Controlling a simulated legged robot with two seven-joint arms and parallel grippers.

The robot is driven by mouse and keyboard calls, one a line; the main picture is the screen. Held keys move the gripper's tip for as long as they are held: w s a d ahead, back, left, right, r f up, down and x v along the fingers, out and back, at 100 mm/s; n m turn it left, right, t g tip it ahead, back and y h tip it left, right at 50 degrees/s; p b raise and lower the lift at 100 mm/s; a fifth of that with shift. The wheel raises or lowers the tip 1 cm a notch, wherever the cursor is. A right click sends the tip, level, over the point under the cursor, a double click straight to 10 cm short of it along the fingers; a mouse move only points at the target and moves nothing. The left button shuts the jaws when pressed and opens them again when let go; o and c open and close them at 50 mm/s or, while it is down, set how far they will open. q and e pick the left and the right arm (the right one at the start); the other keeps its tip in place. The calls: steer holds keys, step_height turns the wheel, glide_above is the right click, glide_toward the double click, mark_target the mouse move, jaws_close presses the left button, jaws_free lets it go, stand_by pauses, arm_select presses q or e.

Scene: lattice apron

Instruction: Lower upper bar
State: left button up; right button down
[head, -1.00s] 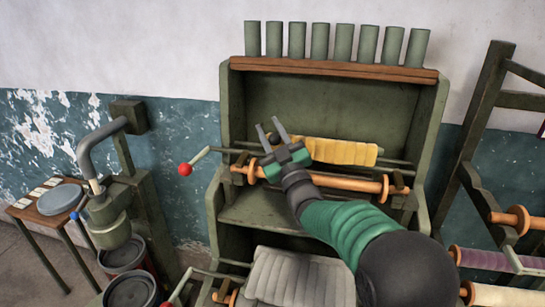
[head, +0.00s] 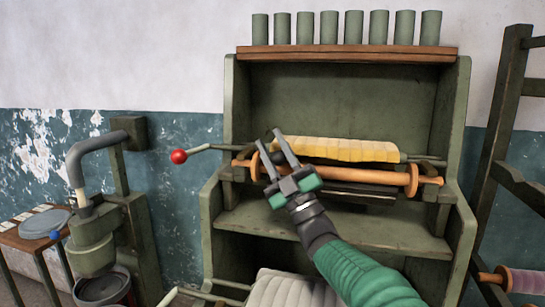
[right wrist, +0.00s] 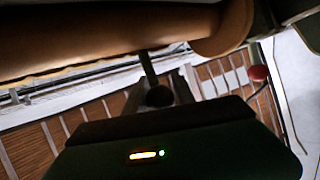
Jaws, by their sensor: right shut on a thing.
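The upper bar is a wooden roller (head: 350,175) with end discs, lying across the front of the green cabinet's upper part. It crosses the top of the right wrist view (right wrist: 100,35). A ribbed yellow cloth (head: 340,150) lies just behind and above it. My right gripper (head: 268,137) is at the roller's left end, its two fingers pointing up past the roller. It is shut on a small dark ball knob (head: 278,158), which shows on a thin stem in the right wrist view (right wrist: 159,96). My left gripper is not in view.
A lever with a red ball (head: 178,156) sticks out left of the cabinet. Grey cloth (head: 295,287) lies on a lower level. Several green cylinders (head: 328,28) stand on the top shelf. A press (head: 95,235) stands left and a dark rack (head: 500,130) right.

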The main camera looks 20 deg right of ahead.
steer(key=shift+w+f, duration=0.1)
steer(key=shift+f, duration=0.3)
steer(key=c, duration=1.1)
jaws_free()
steer(key=shift+o, duration=0.2)
steer(key=shift+r+y, duration=0.1)
steer(key=shift+y, duration=0.2)
steer(key=shift+v, duration=0.85)
steer(key=s+d, duration=0.3)
steer(key=s, duration=0.8)
steer(key=shift+b, duration=0.3)
